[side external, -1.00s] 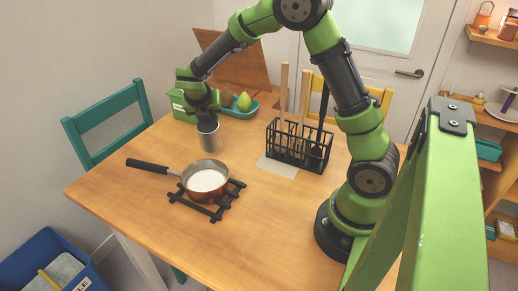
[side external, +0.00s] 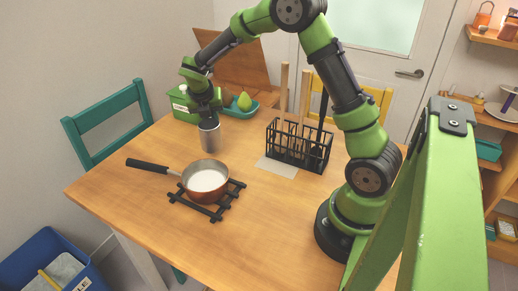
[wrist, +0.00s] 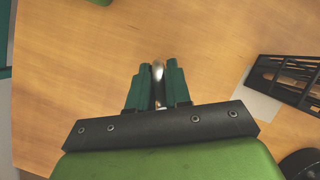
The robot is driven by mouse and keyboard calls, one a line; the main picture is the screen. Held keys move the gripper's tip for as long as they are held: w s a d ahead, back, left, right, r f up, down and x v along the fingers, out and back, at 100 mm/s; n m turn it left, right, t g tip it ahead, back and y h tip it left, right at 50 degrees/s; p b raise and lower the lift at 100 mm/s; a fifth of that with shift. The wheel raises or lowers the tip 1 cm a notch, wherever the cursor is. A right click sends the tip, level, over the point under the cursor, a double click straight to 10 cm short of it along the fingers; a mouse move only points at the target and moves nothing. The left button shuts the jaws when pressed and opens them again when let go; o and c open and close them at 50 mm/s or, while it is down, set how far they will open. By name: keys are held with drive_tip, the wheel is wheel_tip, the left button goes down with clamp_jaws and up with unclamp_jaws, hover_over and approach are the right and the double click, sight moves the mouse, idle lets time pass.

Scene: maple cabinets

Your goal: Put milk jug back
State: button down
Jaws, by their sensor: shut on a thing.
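The milk jug is a plain silver metal cup (side external: 210,138), upright near the back left of the table, behind the saucepan. My gripper (side external: 207,116) reaches down from above and is shut on the jug's upper part. In the wrist view, a thin bright metal piece of the jug (wrist: 158,72) shows between the two dark green fingers (wrist: 157,88); the rest is hidden. I cannot tell whether the jug's base touches the table. A copper saucepan (side external: 206,193) with white liquid inside sits on a black trivet (side external: 228,203), its handle pointing left.
A black wire rack (side external: 316,153) holding long-handled utensils stands right of the jug on a pale sheet (side external: 277,167). A green box (side external: 183,108) and a teal tray (side external: 238,113) with a green pear (side external: 244,101) stand behind the jug. The table front (side external: 270,235) is clear.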

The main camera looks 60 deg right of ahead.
drive_tip(key=shift+r, duration=0.15)
wheel_tip(320, 180, up, 10)
drive_tip(key=shift+f, duration=0.2)
drive_tip(key=s+a+n+t+y, duration=0.1)
drive_tip(key=s+a+n, duration=0.4)
drive_tip(key=a, duration=0.6)
drive_tip(key=s+a+n+t+y, duration=0.1)
drive_tip(key=s+a+n+y, duration=0.15)
drive_tip(key=s+a, duration=0.65)
drive_tip(key=s+a+n+t+y, duration=0.1)
drive_tip(key=s+a+n, duration=0.3)
drive_tip(key=a, duration=0.9)
drive_tip(key=shift+h, duration=0.25)
drive_tip(key=shift+w+d+f, duration=0.1)
drive_tip(key=shift+w+f, duration=0.05)
drive_tip(key=shift+f, duration=2.1)
drive_tip(key=shift+w+d+f, duration=0.15)
drive_tip(key=shift+f, duration=2.05)
drive_tip(key=shift+w+d+f, duration=0.1)
drive_tip(key=shift+w+f, duration=0.05)
drive_tip(key=shift+f, duration=2.1)
